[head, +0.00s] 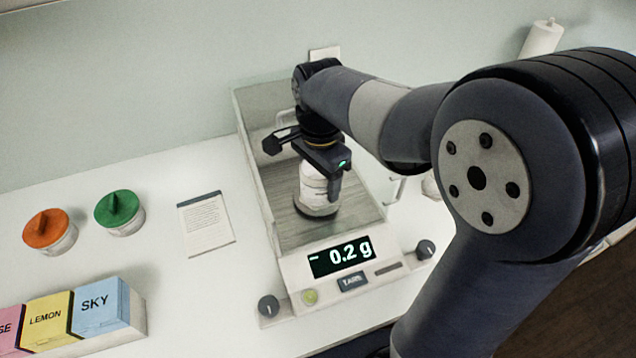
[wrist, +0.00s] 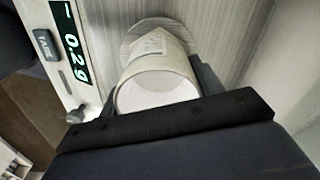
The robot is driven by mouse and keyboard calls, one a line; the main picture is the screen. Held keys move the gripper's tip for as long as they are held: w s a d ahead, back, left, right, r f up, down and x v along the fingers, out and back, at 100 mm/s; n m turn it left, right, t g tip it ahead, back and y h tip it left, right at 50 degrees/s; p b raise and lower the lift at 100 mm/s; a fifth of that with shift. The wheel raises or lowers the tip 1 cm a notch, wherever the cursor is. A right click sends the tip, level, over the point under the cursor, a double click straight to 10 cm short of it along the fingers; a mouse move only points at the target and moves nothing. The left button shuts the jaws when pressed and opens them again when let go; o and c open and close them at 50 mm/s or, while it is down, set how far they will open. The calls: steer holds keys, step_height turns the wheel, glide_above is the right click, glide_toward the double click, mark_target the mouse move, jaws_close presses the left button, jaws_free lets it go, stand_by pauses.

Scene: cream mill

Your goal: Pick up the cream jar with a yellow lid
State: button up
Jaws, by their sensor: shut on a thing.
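A white cylindrical jar (head: 313,184) with a pale label is inside the glass chamber of the balance, above its round pan (head: 319,211). My gripper (head: 312,168) reaches in from above and is shut on this jar. The wrist view shows the white jar (wrist: 158,75) between the two dark fingers, with a pale round end towards the camera. I see no clear yellow lid on it; a thin yellow band shows just under my wrist in the head view. I cannot tell whether the jar touches the pan.
The balance display (head: 339,257) reads -0.2 g. Glass walls surround my gripper closely. Left on the white counter stand an orange-lidded jar (head: 48,232), a green-lidded jar (head: 119,212), a printed card (head: 206,224) and pink, LEMON (head: 47,318) and SKY (head: 97,306) boxes.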

steer(key=shift+r, duration=0.1)
step_height(320, 180, up, 10)
stand_by(0.4)
steer(key=shift+d+f, duration=0.1)
steer(key=shift+f, duration=0.1)
